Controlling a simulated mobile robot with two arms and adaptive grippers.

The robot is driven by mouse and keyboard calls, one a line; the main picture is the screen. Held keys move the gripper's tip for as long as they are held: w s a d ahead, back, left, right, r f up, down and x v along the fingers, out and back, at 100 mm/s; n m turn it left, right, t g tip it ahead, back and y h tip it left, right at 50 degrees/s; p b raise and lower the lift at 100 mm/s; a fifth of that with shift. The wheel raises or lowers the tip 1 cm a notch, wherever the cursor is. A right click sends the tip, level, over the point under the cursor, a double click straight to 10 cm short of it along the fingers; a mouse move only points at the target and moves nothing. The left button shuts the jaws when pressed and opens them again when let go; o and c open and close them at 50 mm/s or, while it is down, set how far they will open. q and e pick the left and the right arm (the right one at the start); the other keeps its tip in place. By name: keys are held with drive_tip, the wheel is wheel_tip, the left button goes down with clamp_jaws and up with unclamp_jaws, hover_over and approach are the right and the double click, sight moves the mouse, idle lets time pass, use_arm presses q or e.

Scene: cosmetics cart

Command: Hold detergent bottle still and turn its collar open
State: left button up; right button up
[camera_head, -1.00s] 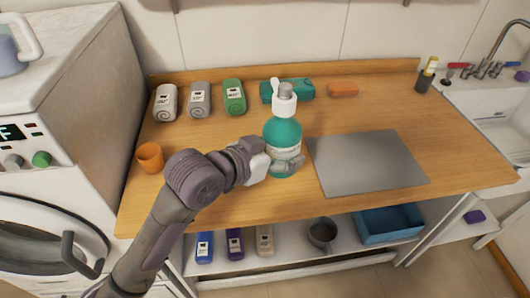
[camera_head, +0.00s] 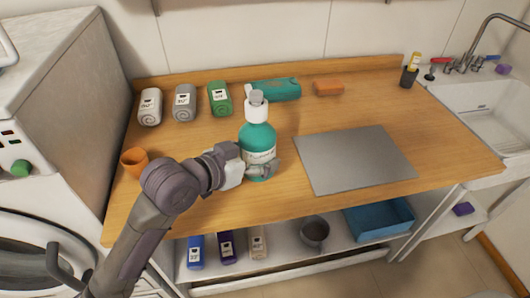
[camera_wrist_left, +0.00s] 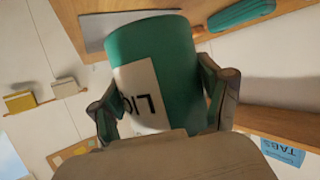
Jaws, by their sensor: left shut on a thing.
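The detergent bottle (camera_head: 257,139) is teal with a white label and stands upright on the wooden counter. Its white collar (camera_head: 256,110) with a grey top is above the teal body. My left gripper (camera_head: 261,171) is shut on the lower body of the bottle, from the left. In the left wrist view the bottle (camera_wrist_left: 155,55) fills the middle, with a finger of the left gripper (camera_wrist_left: 160,108) on each side of it. My right gripper is in neither view.
A grey mat (camera_head: 354,158) lies right of the bottle. An orange cup (camera_head: 134,160) stands at left, a sink (camera_head: 490,112) at right. The counter's front is clear.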

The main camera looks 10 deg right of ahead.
use_arm(q)
drive_tip(key=a+f, duration=0.1)
drive_tip(key=w+a+f+b, duration=0.1)
drive_tip(key=f, duration=0.1)
drive_tip(key=w+a+f+b, duration=0.1)
drive_tip(key=a, duration=0.1)
drive_tip(key=shift+w+f, duration=0.15)
drive_tip(key=shift+w, duration=0.1)
drive_tip(key=shift+w+a+f+b, duration=0.55)
drive_tip(key=shift+a+f+b, duration=0.2)
drive_tip(key=shift+a+f, duration=0.15)
drive_tip(key=shift+w+a+f+b, duration=0.5)
drive_tip(key=shift+a+f+b, duration=0.3)
drive_tip(key=shift+a, duration=0.1)
drive_tip(key=shift+f, duration=0.25)
